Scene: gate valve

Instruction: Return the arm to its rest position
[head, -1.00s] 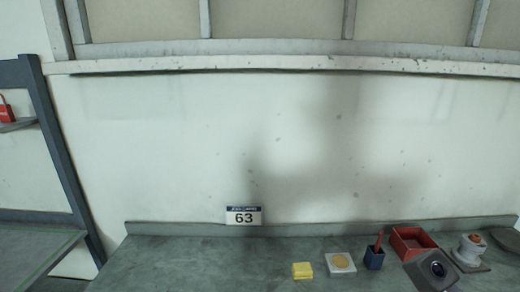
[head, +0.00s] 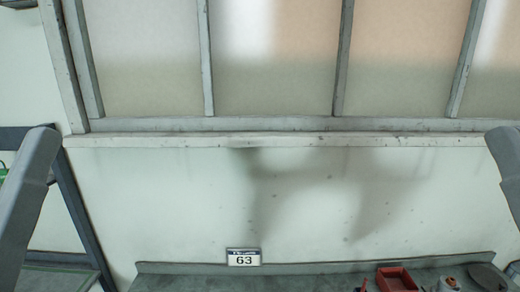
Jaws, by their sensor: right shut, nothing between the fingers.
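My right arm (head: 507,165) comes in at the right edge as a grey link. A small dark grey part of my right gripper (head: 513,271) seems to show at the lower right edge, cut off by the frame. It is shut and holds nothing. My left arm (head: 27,195) shows as a grey link at the left edge; its gripper is outside the picture. The valve (head: 447,285), white with an orange part, is only partly visible at the bottom edge, apart from both arm links.
The green-grey bench (head: 320,281) runs along the bottom. A red tray (head: 396,279) and a dark round disc (head: 488,277) are on its right part. A number 63 plate (head: 243,257) is at its back edge. A blue-grey frame (head: 82,220) stands left. Windows (head: 270,60) fill the top.

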